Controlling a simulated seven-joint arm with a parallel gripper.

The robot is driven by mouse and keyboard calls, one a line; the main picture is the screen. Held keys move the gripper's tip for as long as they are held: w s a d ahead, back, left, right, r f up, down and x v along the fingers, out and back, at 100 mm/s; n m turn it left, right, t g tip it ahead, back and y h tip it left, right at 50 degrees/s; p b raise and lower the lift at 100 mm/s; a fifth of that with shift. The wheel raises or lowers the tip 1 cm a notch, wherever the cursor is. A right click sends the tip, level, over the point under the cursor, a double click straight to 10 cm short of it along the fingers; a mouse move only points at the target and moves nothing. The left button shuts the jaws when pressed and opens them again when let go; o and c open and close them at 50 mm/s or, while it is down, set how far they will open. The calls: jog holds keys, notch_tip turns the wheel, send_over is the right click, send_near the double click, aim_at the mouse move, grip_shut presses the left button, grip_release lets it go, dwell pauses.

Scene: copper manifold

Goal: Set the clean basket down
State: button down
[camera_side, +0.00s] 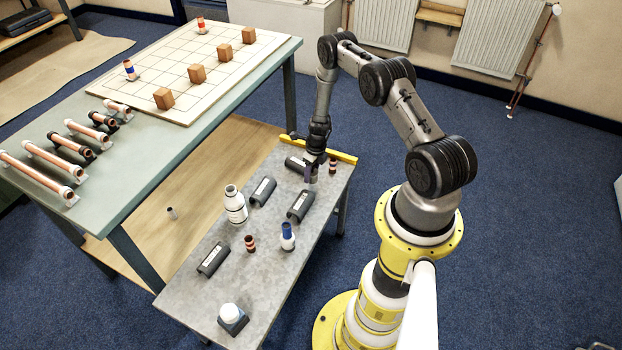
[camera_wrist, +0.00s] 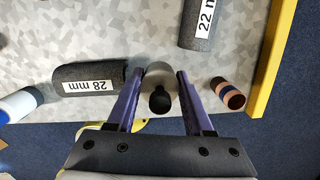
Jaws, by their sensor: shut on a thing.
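My gripper (camera_side: 311,173) is low over the right end of the grey bench (camera_side: 185,292). In the wrist view, its two purple fingers (camera_wrist: 160,74) are shut on a small pale round thing with a black knob (camera_wrist: 160,101). I cannot tell whether it touches the bench; my gripper hides it in the side view. Nothing in view clearly looks like a basket. A dark block marked 28 mm (camera_wrist: 88,79) lies just left of the fingers; it also shows in the side view (camera_side: 300,206). A block marked 22 mm (camera_wrist: 203,25) lies beyond and to the right.
A banded copper fitting (camera_wrist: 228,93) stands close right of the fingers, near the yellow edge strip (camera_wrist: 270,60). A white bottle (camera_side: 235,205), a blue-capped bottle (camera_side: 288,238) and more dark blocks (camera_side: 213,259) occupy the bench. The green table (camera_side: 150,165) bears pipes and wooden cubes.

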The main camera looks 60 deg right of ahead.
aim_at(311, 179)
jog(key=shift+w+d+f, duration=0.15)
jog(key=shift+w+f, duration=0.1)
jog(key=shift+f, duration=1.55)
jog(key=shift+f, duration=0.1)
jog(key=shift+c, duration=1.4)
grip_release()
